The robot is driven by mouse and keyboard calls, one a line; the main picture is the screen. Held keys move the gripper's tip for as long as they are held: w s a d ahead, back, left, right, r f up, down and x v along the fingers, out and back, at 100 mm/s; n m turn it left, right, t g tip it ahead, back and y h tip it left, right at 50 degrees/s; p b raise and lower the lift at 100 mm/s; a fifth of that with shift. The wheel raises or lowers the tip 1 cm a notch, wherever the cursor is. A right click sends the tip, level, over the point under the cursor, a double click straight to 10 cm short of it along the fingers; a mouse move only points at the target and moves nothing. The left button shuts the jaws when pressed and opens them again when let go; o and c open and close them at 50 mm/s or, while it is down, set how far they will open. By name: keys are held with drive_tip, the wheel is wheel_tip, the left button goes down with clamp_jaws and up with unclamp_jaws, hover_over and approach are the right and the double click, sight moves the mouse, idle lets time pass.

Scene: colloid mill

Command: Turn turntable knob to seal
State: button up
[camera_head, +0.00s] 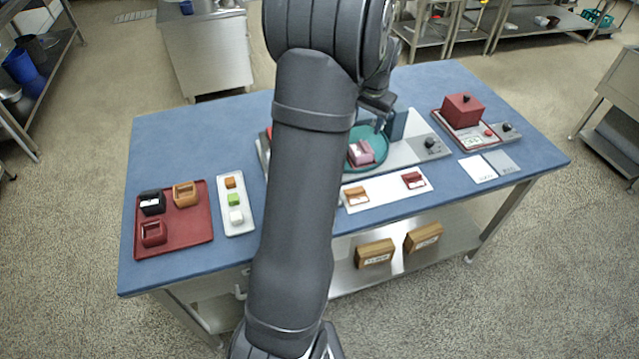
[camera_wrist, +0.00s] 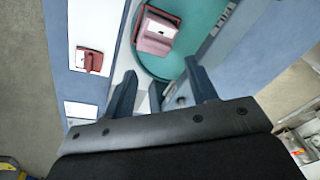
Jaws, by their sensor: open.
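The teal round turntable (camera_head: 381,149) is on a grey base at the middle of the table, partly hidden by my arm. It also shows in the wrist view (camera_wrist: 196,22). A pink box (camera_head: 361,153) stands on it; in the wrist view the box (camera_wrist: 157,32) has a dark red and white top. A dark knob (camera_head: 430,142) is on the base's right part. In the wrist view a small dark knob (camera_wrist: 181,100) appears between my fingers. My gripper (camera_wrist: 160,70) is open and empty. In the head view it is mostly hidden behind my arm.
A white strip (camera_head: 385,194) with an orange and a red box lies in front. At the right are a dark red box (camera_head: 462,110) on a tray, another knob (camera_head: 506,127) and two cards. A red tray (camera_head: 185,230) and a white tray (camera_head: 239,214) stand left.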

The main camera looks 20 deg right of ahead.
drive_tip(key=s+a+r+m+g, duration=0.1)
drive_tip(key=s+a+r+m, duration=0.15)
drive_tip(key=a, duration=0.45)
drive_tip(key=s+a+r+m+g, duration=0.1)
drive_tip(key=s+a, duration=0.3)
drive_tip(key=a, duration=0.4)
drive_tip(key=f, duration=1.6)
drive_tip(key=shift+w+d+f, duration=0.1)
drive_tip(key=shift+w+f, duration=0.1)
drive_tip(key=shift+f, duration=0.2)
drive_tip(key=shift+n, duration=0.25)
drive_tip(key=c, duration=1)
